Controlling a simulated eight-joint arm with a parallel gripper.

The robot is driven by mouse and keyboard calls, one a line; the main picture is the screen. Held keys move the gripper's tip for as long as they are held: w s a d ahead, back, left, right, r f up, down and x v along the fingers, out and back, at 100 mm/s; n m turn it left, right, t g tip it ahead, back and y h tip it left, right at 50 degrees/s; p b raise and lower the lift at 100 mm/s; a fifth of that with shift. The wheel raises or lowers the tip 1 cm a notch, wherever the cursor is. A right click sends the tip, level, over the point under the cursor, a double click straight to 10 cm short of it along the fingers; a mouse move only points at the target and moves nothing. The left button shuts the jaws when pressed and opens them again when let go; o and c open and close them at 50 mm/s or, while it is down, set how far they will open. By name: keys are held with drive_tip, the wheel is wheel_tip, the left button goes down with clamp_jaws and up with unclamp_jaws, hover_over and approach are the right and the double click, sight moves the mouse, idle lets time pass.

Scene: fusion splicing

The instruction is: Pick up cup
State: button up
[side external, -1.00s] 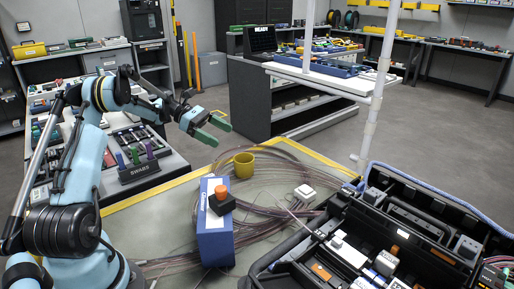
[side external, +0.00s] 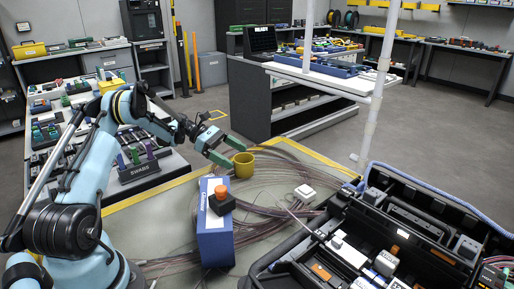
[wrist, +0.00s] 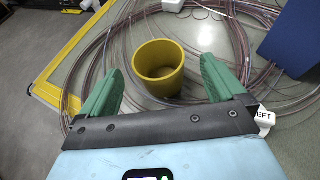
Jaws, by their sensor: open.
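The yellow cup (side external: 244,165) stands upright on the work table, among loose coils of fibre. In the wrist view the cup (wrist: 158,68) is seen from above, looks empty, and sits between and just beyond my two green fingers. My gripper (side external: 228,150) is open, its fingers close to the cup's upper left side in the side view. In the wrist view the fingers of my gripper (wrist: 158,80) are spread to either side of the cup, with a gap on both sides. I cannot tell whether the fingertips are down at rim height.
A blue box (side external: 214,222) with an orange-topped item stands in front of the cup. Fibre coils (side external: 285,180) surround it. A small white box (side external: 305,192) lies to the right. An open black case (side external: 370,245) fills the right front. The table has a yellow edge (side external: 305,152).

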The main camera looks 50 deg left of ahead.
sight(253, 165)
drive_tip(key=x, duration=0.4)
drive_tip(key=shift+w+d, duration=0.2)
drive_tip(key=shift+d, duration=0.05)
drive_tip(key=shift+c, duration=0.5)
drive_tip(key=c, duration=1.1)
